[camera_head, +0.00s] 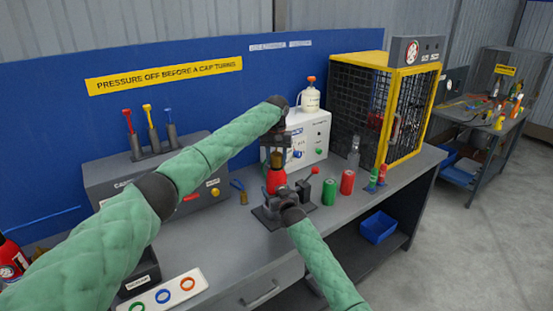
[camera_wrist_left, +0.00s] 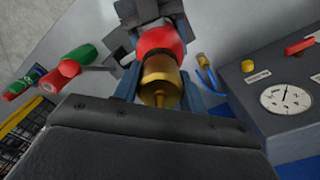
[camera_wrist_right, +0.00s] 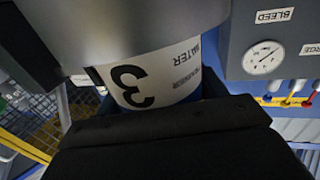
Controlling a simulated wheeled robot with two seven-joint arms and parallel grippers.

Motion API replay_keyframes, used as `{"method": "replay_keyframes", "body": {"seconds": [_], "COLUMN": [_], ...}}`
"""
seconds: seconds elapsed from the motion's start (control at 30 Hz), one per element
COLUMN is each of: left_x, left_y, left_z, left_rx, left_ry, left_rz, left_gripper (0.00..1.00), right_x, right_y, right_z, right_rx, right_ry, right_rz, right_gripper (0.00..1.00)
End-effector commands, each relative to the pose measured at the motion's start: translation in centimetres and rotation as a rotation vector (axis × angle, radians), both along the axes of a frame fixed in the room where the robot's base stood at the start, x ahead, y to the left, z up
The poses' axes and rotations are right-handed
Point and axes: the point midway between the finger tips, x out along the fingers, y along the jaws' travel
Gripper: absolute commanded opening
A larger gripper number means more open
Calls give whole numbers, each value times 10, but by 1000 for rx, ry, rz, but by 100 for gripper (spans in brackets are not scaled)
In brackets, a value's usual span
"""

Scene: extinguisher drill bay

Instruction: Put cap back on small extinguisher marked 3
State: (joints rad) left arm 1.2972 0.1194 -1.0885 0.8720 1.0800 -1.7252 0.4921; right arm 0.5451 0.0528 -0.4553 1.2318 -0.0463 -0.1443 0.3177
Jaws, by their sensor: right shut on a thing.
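The small red extinguisher (camera_head: 276,181) stands upright in a dark holder on the bench. Its white label with a black 3 (camera_wrist_right: 140,85) shows in the right wrist view. A brass cap (camera_wrist_left: 160,80) is at the top of the red body, in line with it; I cannot tell whether it is threaded on. My left gripper (camera_head: 276,153) comes from above, its open fingers on both sides of the brass piece. My right gripper (camera_head: 284,193) is shut on the extinguisher's body from the front, low down.
Green (camera_head: 329,192) and red (camera_head: 347,182) cylinders stand to the right. A white gauge box (camera_head: 315,135) is behind, and a yellow-framed cage (camera_head: 385,105) at back right.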

Motion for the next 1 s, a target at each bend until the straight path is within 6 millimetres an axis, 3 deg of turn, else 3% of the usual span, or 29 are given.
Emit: {"method": "replay_keyframes", "body": {"seconds": [0.07, 0.47, 0.5, 0.57, 1.0], "left_x": [0, 0, 0, 0, 0], "left_y": [0, 0, 0, 0, -1], "left_z": [0, 0, 0, 0, 8], "left_rx": [0, -2, -1, -1, -3], "left_ry": [0, 0, 0, 0, -1], "left_rz": [0, -126, -125, -125, -125], "left_gripper": [14, 14, 49, 61, 63], "right_x": [0, 0, 0, 0, 0], "right_y": [0, 0, 0, 0, 0], "right_z": [1, 1, 1, 1, 1], "right_rx": [0, 0, 0, 0, 0], "right_ry": [-1, -1, -1, -1, -1], "right_rz": [0, 0, 0, 0, 0], "right_gripper": [6, 6, 6, 6, 6]}}
